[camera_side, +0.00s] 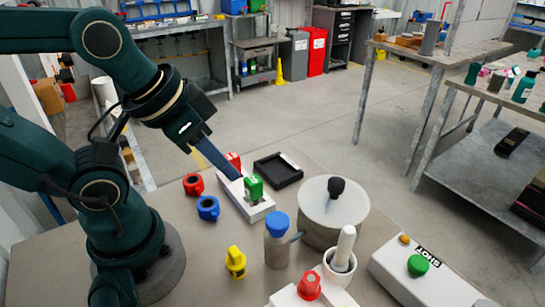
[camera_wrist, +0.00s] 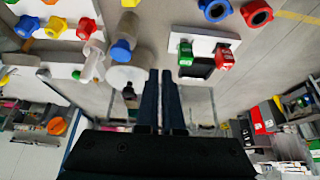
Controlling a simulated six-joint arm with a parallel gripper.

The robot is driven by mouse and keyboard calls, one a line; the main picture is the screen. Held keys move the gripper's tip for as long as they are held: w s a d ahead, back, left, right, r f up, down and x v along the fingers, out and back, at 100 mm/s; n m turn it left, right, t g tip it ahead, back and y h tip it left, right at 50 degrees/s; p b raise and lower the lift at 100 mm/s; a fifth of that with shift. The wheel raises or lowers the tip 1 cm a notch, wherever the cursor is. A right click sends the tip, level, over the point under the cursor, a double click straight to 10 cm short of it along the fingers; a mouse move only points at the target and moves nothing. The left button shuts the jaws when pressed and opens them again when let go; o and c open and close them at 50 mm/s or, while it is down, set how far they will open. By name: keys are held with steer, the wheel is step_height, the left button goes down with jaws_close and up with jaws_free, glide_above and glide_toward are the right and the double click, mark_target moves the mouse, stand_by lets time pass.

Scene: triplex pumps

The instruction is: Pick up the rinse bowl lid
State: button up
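The rinse bowl is most likely the pale grey round vessel (camera_side: 325,237) on the table. Its flat round lid (camera_side: 318,205) lies on top, with a dark knob (camera_side: 336,187) standing up. In the wrist view the lid (camera_wrist: 119,78) and knob (camera_wrist: 129,92) are just left of my fingers, partly overlapped by other things. My gripper (camera_side: 236,176) is up and left of the lid in the side view, apart from it. In the wrist view my gripper (camera_wrist: 160,72) shows two dark fingers with a narrow gap between them and nothing held.
A blue-capped bottle (camera_side: 277,240) and a white mortar with pestle (camera_side: 341,262) stand close to the vessel. A white block with red and green valves (camera_side: 254,188) and a black tray (camera_side: 278,170) lie near my gripper. A white button box (camera_side: 420,275) is at right.

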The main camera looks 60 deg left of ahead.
steer(key=o, duration=0.9)
steer(key=shift+r, duration=0.1)
